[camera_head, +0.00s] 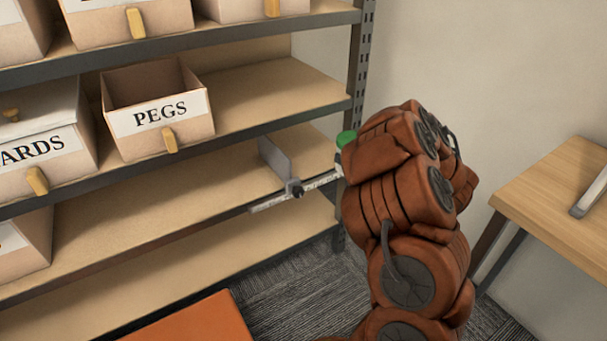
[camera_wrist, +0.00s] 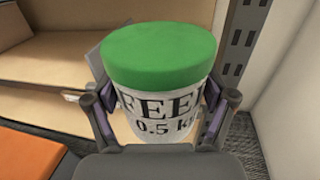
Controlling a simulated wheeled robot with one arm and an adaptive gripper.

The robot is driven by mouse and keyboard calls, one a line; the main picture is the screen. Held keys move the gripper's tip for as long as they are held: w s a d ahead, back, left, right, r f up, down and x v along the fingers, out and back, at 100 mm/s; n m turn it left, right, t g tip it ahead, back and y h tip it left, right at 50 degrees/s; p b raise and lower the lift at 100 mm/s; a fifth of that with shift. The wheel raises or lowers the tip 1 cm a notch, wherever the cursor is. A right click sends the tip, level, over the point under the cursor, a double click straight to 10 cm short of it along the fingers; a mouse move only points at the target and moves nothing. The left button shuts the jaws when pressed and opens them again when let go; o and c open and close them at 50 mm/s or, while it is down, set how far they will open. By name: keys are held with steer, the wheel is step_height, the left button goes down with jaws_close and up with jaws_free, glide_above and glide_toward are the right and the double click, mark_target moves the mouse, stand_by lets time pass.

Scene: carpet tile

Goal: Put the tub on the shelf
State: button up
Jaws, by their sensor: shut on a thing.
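The tub (camera_wrist: 160,105) is white with a green lid and black lettering that reads "FEE..." and "0.5 k...". My gripper (camera_wrist: 158,112) is shut on it, one finger on each side, and the tub looks upright. In the head view only a bit of the green lid (camera_head: 346,139) shows past my arm, which hides the rest of the tub and the gripper. The shelf rack (camera_head: 205,156) has wooden boards with dark metal edges. The tub appears in front of the rack's right end, near the upright post; whether it touches a board cannot be told.
A box marked PEGS (camera_head: 160,117) and one marked "...ARDS" (camera_head: 45,145) stand on the middle board. A grey divider (camera_head: 274,160) and a white marked strip (camera_head: 270,203) are at the lower board's right. A wooden table (camera_head: 555,195) stands at right.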

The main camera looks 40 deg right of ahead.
step_height(320, 180, down, 3)
steer(key=shift+w+f+b, duration=0.1)
steer(key=shift+f+b, duration=0.05)
steer(key=shift+b, duration=0.95)
steer(key=shift+w+a+f, duration=0.1)
steer(key=shift+w, duration=0.1)
steer(key=w, duration=0.5)
steer(key=w+a+b, duration=0.1)
steer(key=w, duration=0.5)
steer(key=w+a+b, duration=0.1)
steer(key=w, duration=0.5)
steer(key=shift+a, duration=0.2)
steer(key=shift+w+f, duration=0.2)
steer(key=shift+w, duration=0.05)
steer(key=shift+f+b, duration=0.95)
steer(key=shift+f, duration=0.5)
steer(key=shift+f, duration=0.2)
steer(key=o, duration=1.5)
steer(key=shift+s, duration=0.1)
